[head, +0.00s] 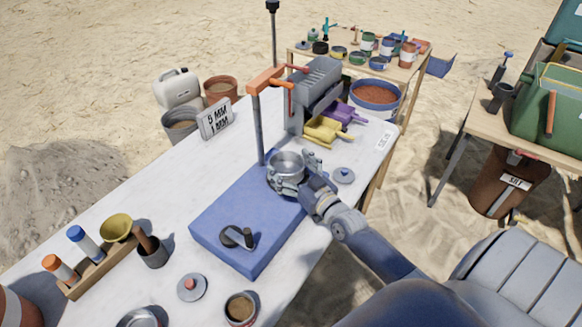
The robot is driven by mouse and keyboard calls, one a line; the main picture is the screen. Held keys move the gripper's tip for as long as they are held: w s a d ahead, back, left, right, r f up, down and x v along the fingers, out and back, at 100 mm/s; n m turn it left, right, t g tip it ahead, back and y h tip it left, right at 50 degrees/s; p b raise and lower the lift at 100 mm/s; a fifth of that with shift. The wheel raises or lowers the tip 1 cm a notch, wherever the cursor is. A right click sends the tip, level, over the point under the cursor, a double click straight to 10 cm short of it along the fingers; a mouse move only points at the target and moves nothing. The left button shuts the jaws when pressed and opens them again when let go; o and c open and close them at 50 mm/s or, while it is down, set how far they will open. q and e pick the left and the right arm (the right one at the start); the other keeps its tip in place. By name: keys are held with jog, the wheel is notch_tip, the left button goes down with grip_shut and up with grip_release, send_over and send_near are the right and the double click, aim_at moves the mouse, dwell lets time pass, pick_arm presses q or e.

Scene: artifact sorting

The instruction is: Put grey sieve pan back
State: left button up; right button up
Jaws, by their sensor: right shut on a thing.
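A grey metal sieve pan (287,162) is at the far end of the blue mat (215,222) on the white table. My right gripper (286,180) is shut on the pan's near side. The fingers cover part of the pan, and I cannot tell whether its bottom touches the mat. My left gripper does not show.
An orange-topped post (257,125) rises close by. A dark-handled tool (236,237) lies on the mat.

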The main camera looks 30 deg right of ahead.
aim_at(291, 168)
jog(key=shift+w+d+f, duration=0.15)
jog(key=shift+w+d, duration=0.75)
jog(key=shift+w, duration=0.25)
jog(key=shift+w+d+f, duration=0.15)
jog(key=shift+w+d, duration=0.1)
jog(key=shift+w, duration=0.05)
jog(key=shift+f, duration=1.6)
jog(key=shift+s, duration=0.1)
jog(key=shift+a, duration=0.1)
jog(key=shift+f+b, duration=0.1)
jog(key=shift+b, duration=0.2)
jog(key=shift+f+b, duration=0.35)
jog(key=shift+f, duration=0.05)
jog(key=o, duration=1.2)
jog(key=shift+c, duration=0.2)
